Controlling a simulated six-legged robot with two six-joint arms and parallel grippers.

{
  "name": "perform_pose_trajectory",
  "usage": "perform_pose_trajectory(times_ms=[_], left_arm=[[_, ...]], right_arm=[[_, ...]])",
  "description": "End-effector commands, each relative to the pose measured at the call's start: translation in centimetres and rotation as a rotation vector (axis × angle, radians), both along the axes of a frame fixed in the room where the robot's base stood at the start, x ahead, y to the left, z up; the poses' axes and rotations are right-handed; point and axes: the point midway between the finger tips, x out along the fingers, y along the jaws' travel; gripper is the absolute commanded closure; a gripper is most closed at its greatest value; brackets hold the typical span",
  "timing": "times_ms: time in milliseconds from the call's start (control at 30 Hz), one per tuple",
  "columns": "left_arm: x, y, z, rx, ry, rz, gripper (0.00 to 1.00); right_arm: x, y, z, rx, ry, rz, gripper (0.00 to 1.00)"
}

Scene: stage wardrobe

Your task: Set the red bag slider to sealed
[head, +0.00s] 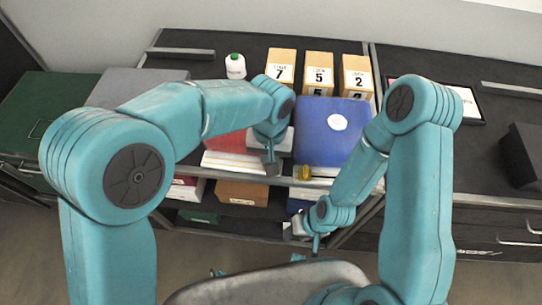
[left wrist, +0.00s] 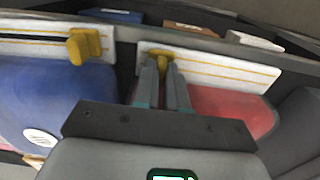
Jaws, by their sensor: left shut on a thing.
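The red bag (head: 228,142) lies on the dark worktop, partly hidden by my left arm. In the left wrist view the red bag (left wrist: 232,108) has a white strip (left wrist: 225,72) with yellow lines. Its yellow slider (left wrist: 160,53) is at the strip's left end in that view, near the blue bag. My left gripper (left wrist: 163,70) is shut on this slider; in the head view the gripper (head: 271,166) hides the slider. My right gripper (head: 315,244) hangs low in front of the worktop, away from the bags; its jaws are too small to judge.
A blue bag (head: 325,125) with its own yellow slider (head: 303,173) lies right beside the red one. Numbered boxes (head: 319,72) and a white bottle (head: 235,66) stand behind. A green box (head: 45,110) is at left. Open shelves with boxes (head: 242,192) lie below the edge.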

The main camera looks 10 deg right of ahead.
Motion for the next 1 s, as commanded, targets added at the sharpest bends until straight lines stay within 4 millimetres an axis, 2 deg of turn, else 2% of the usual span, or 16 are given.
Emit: perform_pose_trajectory(times_ms=[467, 500, 567, 867, 1000], left_arm=[[0.2, 0.3, 0.1, -0.002, -0.002, -0.001, 1.0], [0.2, 0.2, 0.1, -0.002, -0.002, -0.001, 0.79], [0.2, 0.2, 0.1, -0.001, -0.003, -0.001, 0.62], [0.1, 0.1, 0.1, 0.0, -0.001, 0.0, 0.62], [0.0, -0.1, 1.6, -0.002, -0.002, 0.0, 0.62]], right_arm=[[0.0, 0.0, 0.0, 0.0, 0.0, 0.0, 0.57], [0.0, 0.0, 0.0, 0.0, 0.0, 0.0, 0.57], [0.0, 0.0, 0.0, 0.0, 0.0, 0.0, 0.57], [0.0, 0.0, 0.0, 0.0, 0.0, 0.0, 0.57], [0.0, 0.0, -0.1, 0.0, 0.0, 0.0, 0.57]])
